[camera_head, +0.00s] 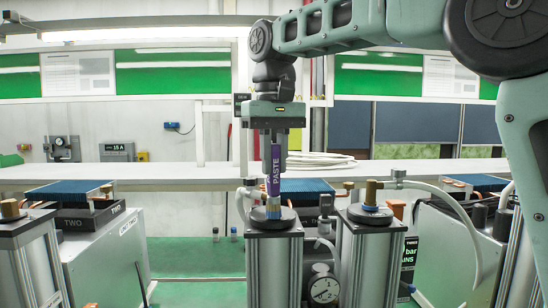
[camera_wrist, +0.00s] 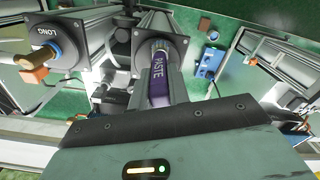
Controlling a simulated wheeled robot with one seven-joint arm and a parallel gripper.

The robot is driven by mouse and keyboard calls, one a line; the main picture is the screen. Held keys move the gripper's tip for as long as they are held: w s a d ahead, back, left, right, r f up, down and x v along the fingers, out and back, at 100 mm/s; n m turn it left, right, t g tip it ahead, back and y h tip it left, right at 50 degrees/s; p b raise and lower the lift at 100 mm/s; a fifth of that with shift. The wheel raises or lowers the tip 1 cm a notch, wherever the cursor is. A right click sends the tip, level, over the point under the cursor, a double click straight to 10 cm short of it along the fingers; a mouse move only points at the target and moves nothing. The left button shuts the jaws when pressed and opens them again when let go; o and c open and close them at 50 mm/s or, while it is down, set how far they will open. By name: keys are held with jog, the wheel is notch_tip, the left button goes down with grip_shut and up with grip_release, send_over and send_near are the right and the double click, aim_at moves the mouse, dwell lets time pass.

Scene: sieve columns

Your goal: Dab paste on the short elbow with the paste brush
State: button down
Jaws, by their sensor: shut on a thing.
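My gripper (camera_head: 275,165) points down and is shut on the paste brush (camera_head: 274,172), which has a purple handle lettered PASTE. The brush also shows in the wrist view (camera_wrist: 157,78), between the fingers. It is upright, with its lower end just over the dark top plate of the middle column (camera_head: 273,221). The short elbow cannot be made out clearly; the brush hides much of that column's top. I cannot tell whether the brush touches anything there. In the wrist view, the neighbouring column's plate (camera_wrist: 65,38) is lettered LONG and carries a brass fitting (camera_wrist: 38,56) with a blue ring.
The neighbouring column, also at right in the head view (camera_head: 370,215), stands close by with its brass fitting. A pressure gauge (camera_head: 323,289) sits low between the columns. A pale hose (camera_head: 455,215) curves at the right. A white shelf (camera_head: 180,177) runs behind.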

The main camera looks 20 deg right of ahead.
jog(key=shift+w+d+p, duration=0.15)
jog(key=shift+w+p, duration=0.2)
jog(key=shift+p, duration=0.2)
dwell(1.4)
jog(key=shift+s, duration=0.35)
jog(key=shift+r, duration=0.15)
notch_tip(320, 180, up, 7)
jog(key=p, duration=0.7)
dwell(1.0)
